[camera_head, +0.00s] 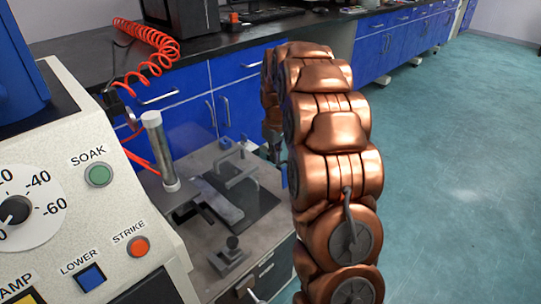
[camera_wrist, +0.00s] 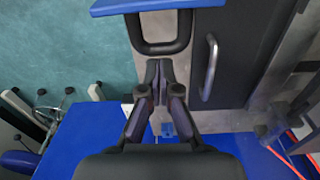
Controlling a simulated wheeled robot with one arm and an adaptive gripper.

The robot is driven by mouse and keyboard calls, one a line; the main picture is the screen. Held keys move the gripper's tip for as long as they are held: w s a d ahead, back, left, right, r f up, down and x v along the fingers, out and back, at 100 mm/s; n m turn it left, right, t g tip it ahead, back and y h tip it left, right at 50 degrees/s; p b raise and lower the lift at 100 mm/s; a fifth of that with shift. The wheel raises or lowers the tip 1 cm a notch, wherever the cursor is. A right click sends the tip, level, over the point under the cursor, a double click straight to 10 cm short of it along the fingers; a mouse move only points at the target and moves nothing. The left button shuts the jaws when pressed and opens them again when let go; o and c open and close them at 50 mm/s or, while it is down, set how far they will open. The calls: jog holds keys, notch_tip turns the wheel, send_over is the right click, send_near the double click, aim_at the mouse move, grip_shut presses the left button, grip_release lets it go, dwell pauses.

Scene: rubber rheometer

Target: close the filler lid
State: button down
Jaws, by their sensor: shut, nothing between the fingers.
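I cannot tell for sure which part is the filler lid. In the wrist view, my gripper (camera_wrist: 158,72) is shut and empty. Its fingertips point at a dark U-shaped handle (camera_wrist: 160,47) below a blue edge (camera_wrist: 150,5); whether they touch it I cannot tell. A metal bar handle (camera_wrist: 210,68) stands on a dark grey panel (camera_wrist: 236,45) to the right of the fingertips. In the head view, my copper arm hides most of the gripper, which is down behind it by the grey bench.
A control panel (camera_head: 85,205) with a dial and buttons fills the left of the head view. The grey bench (camera_head: 185,245) carries a post (camera_head: 160,150) and metal fixtures. Blue cabinets (camera_head: 240,65) with a red coiled hose (camera_head: 150,40) stand behind. Open floor (camera_head: 455,165) lies right.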

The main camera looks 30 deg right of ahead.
jog(key=shift+s, duration=0.4)
jog(key=shift+s+r, duration=0.1)
jog(key=shift+r, duration=0.05)
jog(key=shift+d+r+t, duration=0.1)
jog(key=shift+r+t, duration=0.1)
jog(key=shift+t, duration=0.1)
jog(key=shift+s, duration=0.1)
